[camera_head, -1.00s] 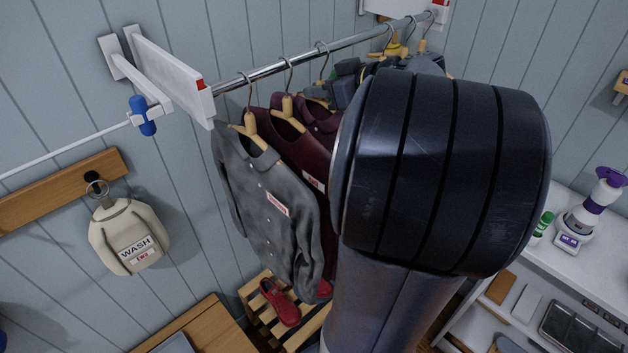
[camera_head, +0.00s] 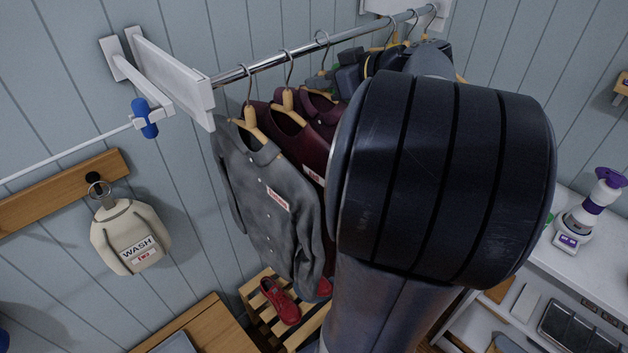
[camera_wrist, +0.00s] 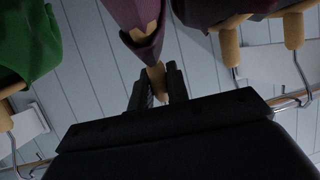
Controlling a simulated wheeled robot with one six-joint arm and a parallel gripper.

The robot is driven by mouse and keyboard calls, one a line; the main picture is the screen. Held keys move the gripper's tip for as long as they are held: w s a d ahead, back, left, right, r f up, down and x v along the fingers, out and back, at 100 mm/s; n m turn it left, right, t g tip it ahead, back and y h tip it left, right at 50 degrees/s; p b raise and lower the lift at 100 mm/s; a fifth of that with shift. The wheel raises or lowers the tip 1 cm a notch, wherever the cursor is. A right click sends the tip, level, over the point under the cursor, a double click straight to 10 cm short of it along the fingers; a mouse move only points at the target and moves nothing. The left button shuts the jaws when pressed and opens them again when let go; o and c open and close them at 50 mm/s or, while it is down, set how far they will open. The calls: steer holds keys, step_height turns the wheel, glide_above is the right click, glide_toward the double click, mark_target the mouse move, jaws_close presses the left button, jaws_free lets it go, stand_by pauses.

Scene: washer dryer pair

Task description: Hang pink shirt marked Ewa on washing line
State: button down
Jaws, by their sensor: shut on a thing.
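In the wrist view, my gripper (camera_wrist: 157,84) is shut on the wooden neck of a hanger (camera_wrist: 157,76). A mauve-pink garment (camera_wrist: 128,12) hangs from this hanger, in line with the fingers. Its name label is not visible, so I cannot read whether it says Ewa. The hanger's hook is hidden, so I cannot tell whether it touches the rail. In the head view, the washing line (camera_head: 70,155) is a thin white line at the left, ending at a white wall bracket with a blue clip (camera_head: 145,118). My arm hides much of the right side.
A metal rail (camera_head: 285,59) carries several garments, including a grey shirt (camera_head: 262,195) and a maroon one (camera_head: 298,143). A green garment (camera_wrist: 28,45) is close beside my gripper. A cream wash bag (camera_head: 130,237) hangs below the line. Red shoes (camera_head: 281,301) lie on slats.

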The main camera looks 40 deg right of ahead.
steer(key=shift+r, duration=0.35)
steer(key=shift+s+r, duration=0.25)
steer(key=shift+s, duration=0.05)
steer(key=shift+f, duration=0.1)
steer(key=shift+s+d, duration=0.1)
steer(key=shift+s, duration=0.15)
steer(key=shift+s+d+b, duration=0.2)
steer(key=shift+s+b, duration=0.7)
steer(key=shift+s, duration=0.7)
steer(key=shift+s+d+b, duration=0.2)
steer(key=shift+s+b, duration=0.65)
steer(key=shift+s, duration=0.7)
